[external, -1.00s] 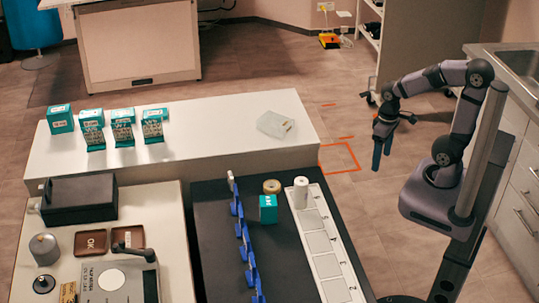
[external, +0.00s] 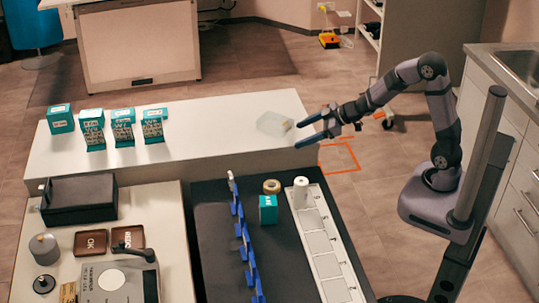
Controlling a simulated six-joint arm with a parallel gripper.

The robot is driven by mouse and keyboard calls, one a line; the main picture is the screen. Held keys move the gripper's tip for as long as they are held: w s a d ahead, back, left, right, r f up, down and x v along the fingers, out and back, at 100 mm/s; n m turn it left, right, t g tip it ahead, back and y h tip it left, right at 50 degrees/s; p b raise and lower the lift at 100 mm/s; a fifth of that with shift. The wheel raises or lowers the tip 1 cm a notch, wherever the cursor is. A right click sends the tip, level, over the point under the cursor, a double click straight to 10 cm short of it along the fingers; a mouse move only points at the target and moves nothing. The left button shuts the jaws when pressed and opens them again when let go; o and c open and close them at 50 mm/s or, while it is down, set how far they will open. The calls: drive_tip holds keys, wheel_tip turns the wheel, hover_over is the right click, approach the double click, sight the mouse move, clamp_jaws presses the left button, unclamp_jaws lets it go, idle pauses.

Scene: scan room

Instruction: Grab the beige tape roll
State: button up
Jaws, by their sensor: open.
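The beige tape roll (external: 272,187) lies flat on the dark table top (external: 215,262), near its far edge, between a teal box and a white roll. My gripper (external: 298,135) is open and empty. Its two blue fingers point left, over or in front of the right end of the long white counter. In the picture it is above and a little right of the tape roll, clearly apart from it. The gripper's exact height cannot be told.
A teal box (external: 268,209) stands just in front of the tape roll. A white roll (external: 301,192) stands upright to its right on a white marked strip (external: 326,262). Blue dividers (external: 242,235) run along the left. A clear container (external: 273,124) sits on the counter (external: 200,150) close to my fingertips.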

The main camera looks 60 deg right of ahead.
drive_tip(key=s+a+n+g+y, duration=0.1)
drive_tip(key=s+a+n+y, duration=0.15)
drive_tip(key=a+y, duration=0.4)
drive_tip(key=h, duration=0.1)
approach(272, 185)
drive_tip(key=shift+w+a, duration=0.3)
drive_tip(key=shift+f+p+x, duration=0.2)
drive_tip(key=shift+p+x, duration=0.7)
drive_tip(key=shift+x, duration=2.8)
drive_tip(key=shift+s+d, duration=0.1)
drive_tip(key=c, duration=1.1)
